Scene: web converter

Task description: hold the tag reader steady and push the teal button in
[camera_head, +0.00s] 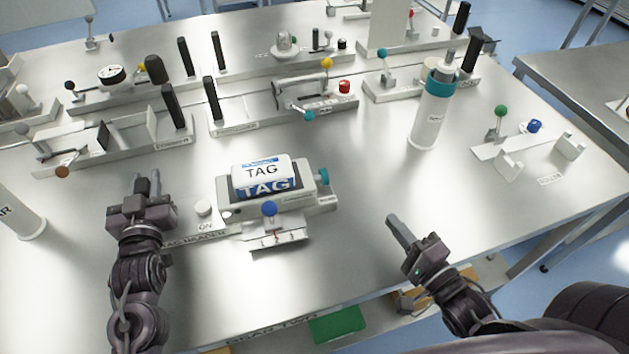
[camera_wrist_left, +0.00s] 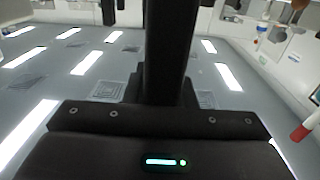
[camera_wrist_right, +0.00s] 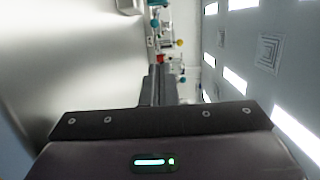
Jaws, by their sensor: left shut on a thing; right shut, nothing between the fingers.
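The tag reader (camera_head: 328,204) is a grey and white unit on the table, with a white and blue TAG piece (camera_head: 262,170) on top. Its teal button (camera_head: 322,176) sticks out at the right end, and a blue knob (camera_head: 269,208) stands at its front. The wrist views do not show the reader clearly.
A white cylinder with a teal collar (camera_head: 430,118) stands behind and right. Fixtures with dark handles, including one with a red knob (camera_head: 344,87), line the back. A green-knobbed fixture (camera_head: 501,112) is at right. The table between reader and right gripper is clear.

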